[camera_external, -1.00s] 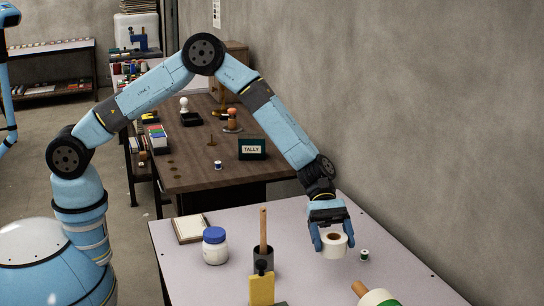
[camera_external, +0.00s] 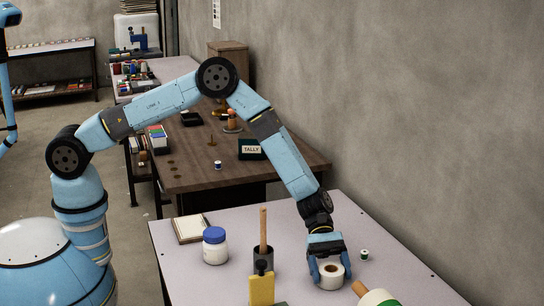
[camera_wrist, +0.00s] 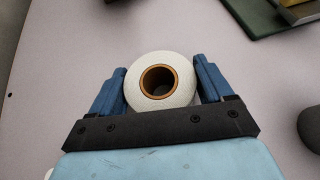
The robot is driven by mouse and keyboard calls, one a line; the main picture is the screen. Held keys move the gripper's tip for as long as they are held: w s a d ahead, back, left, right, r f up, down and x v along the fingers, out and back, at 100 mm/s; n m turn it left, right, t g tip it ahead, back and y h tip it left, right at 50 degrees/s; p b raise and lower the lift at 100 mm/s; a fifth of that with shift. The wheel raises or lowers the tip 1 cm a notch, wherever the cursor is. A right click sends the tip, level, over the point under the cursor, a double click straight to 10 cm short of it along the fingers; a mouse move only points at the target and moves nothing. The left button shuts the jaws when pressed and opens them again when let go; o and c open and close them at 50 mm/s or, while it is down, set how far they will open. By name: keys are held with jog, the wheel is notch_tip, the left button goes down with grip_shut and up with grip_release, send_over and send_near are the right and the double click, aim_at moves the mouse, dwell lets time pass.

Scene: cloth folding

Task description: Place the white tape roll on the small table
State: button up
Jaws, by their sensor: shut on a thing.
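The white tape roll (camera_external: 331,274), with a brown core, is upright between the two blue fingers of my gripper (camera_external: 330,270). In the wrist view the tape roll (camera_wrist: 178,96) sits between the fingertips (camera_wrist: 160,82), with its hole facing the camera. My gripper is shut on its sides. The roll is low over the pale table (camera_external: 190,280), at or very near its surface; I cannot tell whether it touches.
A small green-and-white spool (camera_external: 364,255) stands just right of the roll. A larger roll with a wooden handle (camera_external: 375,298) lies at the front. A dark cup (camera_external: 263,262), a blue-lidded jar (camera_external: 215,246) and a notepad (camera_external: 190,229) are to the left. A wooden table (camera_external: 235,175) stands behind.

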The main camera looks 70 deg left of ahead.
jog(key=o, duration=1)
jog(key=shift+f, duration=0.1)
jog(key=shift+c, duration=0.2)
